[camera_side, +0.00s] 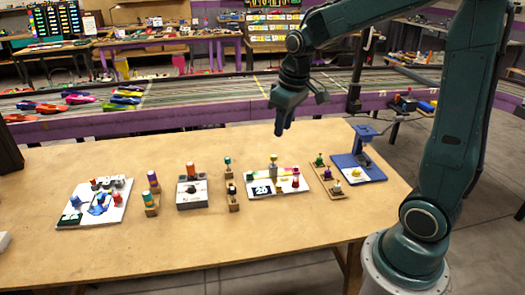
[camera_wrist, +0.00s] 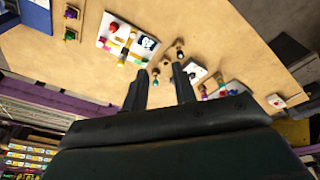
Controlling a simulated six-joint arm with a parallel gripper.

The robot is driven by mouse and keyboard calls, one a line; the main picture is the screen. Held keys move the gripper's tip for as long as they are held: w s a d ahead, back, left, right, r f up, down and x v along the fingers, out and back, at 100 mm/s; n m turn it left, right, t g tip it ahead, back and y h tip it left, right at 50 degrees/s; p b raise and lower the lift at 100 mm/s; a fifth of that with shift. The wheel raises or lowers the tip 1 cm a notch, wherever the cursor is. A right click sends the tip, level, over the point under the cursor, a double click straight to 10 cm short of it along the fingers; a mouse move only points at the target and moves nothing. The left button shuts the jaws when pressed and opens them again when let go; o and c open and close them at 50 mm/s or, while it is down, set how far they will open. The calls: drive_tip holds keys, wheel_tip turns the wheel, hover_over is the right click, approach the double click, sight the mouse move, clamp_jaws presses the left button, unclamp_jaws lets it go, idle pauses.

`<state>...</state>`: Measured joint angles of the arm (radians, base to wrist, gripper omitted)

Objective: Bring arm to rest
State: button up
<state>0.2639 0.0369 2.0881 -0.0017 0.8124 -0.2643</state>
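My gripper (camera_side: 283,122) hangs in the air above the wooden table's back edge in the side view, fingers pointing down. It is well clear of the things on the table. In the wrist view my gripper (camera_wrist: 159,72) shows two dark fingers with a gap between them and nothing held in it. My green arm reaches in from the right, bent, with its base at the front right beside the table.
The wooden table (camera_side: 200,248) holds a white board with blue parts (camera_side: 97,200), a grey box (camera_side: 190,200), a white board with coloured pegs (camera_side: 262,187) and a blue stand (camera_side: 368,157). The slot track (camera_side: 210,92) runs behind. The table's front strip is clear.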

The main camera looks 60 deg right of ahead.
drive_tip(key=s+a+r+t, duration=0.1)
drive_tip(key=s+a, duration=0.3)
drive_tip(key=s, duration=0.4)
drive_tip(key=s+a+r+t, duration=0.2)
drive_tip(key=s+a+r, duration=0.2)
drive_tip(key=s, duration=0.5)
drive_tip(key=shift+s+a+r+y, duration=0.2)
drive_tip(key=shift+a+r+y, duration=0.1)
drive_tip(key=shift+a, duration=0.45)
